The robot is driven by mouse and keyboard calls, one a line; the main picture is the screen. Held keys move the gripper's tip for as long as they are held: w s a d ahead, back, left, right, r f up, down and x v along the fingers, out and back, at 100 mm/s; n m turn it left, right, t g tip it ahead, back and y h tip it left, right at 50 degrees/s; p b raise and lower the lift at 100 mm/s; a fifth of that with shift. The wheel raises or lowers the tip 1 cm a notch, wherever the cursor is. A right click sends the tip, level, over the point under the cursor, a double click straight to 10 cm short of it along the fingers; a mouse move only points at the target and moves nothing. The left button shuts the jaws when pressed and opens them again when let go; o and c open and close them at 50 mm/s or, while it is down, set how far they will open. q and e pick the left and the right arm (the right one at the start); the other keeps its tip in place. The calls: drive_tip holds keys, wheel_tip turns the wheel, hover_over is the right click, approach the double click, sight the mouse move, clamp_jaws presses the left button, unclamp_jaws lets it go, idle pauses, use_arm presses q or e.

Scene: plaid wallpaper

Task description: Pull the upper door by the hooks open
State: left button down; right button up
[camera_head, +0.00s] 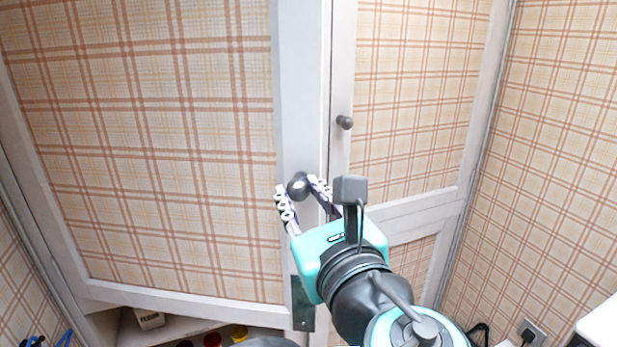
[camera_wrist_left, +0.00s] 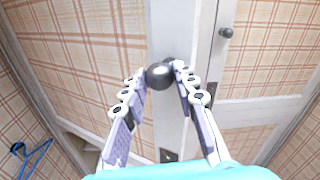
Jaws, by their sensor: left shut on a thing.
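The upper left door (camera_head: 165,150) has a white frame and a plaid panel. Its dark round knob (camera_head: 298,186) sits on the right stile of the frame. My left gripper (camera_head: 306,188) is closed around this knob, one finger on each side. The left wrist view also shows the knob (camera_wrist_left: 159,75) between the two fingertips. The neighbouring right door (camera_head: 415,100) has its own grey knob (camera_head: 344,122), which my gripper does not touch. The fingers and wrist hide part of the door frame. My right gripper is not in view.
Plaid walls close in on both sides. A wall socket (camera_head: 532,332) and a white surface (camera_head: 602,322) are at the lower right.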

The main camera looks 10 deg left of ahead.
use_arm(q)
drive_tip(key=shift+s+a, duration=0.1)
drive_tip(key=shift+s, duration=0.2)
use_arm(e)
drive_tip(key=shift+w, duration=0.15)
use_arm(q)
drive_tip(key=shift+s, duration=0.2)
drive_tip(key=c, duration=1.4)
unclamp_jaws()
drive_tip(key=shift+c, duration=0.2)
drive_tip(key=shift+o, duration=1.3)
drive_tip(key=shift+a, duration=0.35)
drive_tip(key=shift+s+d, duration=0.3)
drive_tip(key=shift+d, duration=0.25)
drive_tip(key=v, duration=1.1)
drive_tip(key=shift+a, duration=0.25)
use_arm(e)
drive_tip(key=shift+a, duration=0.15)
